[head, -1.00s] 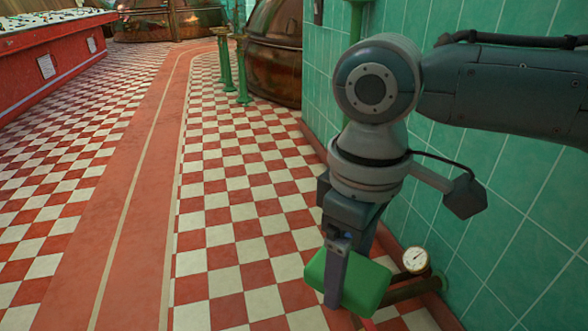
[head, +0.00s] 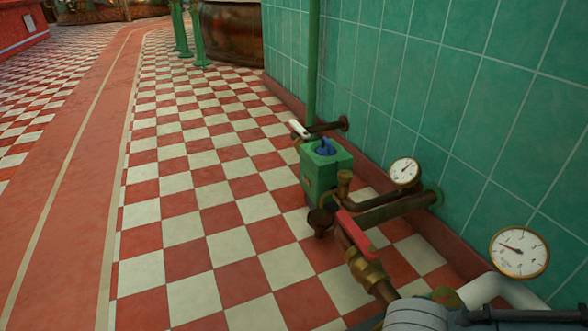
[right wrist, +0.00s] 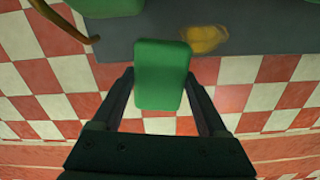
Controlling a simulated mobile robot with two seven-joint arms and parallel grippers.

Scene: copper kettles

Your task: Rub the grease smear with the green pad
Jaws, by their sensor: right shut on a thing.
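In the right wrist view the green pad (right wrist: 162,70) is a rounded block between the two fingers of my right gripper (right wrist: 161,80), which is shut on it. The grease smear (right wrist: 204,40) is a yellow-brown patch on a dark grey surface (right wrist: 262,32), just beyond and to the right of the pad. Whether the pad touches that surface, I cannot tell. In the head view only part of my right arm shows at the bottom edge; the pad and smear are out of that picture. My left gripper is in neither view.
In the head view a green box-shaped unit (head: 322,170) with brown pipes stands by the green tiled wall (head: 480,120). A red-handled valve (head: 357,236) and two gauges (head: 405,171) are close by. The checkered floor (head: 200,230) to the left is clear.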

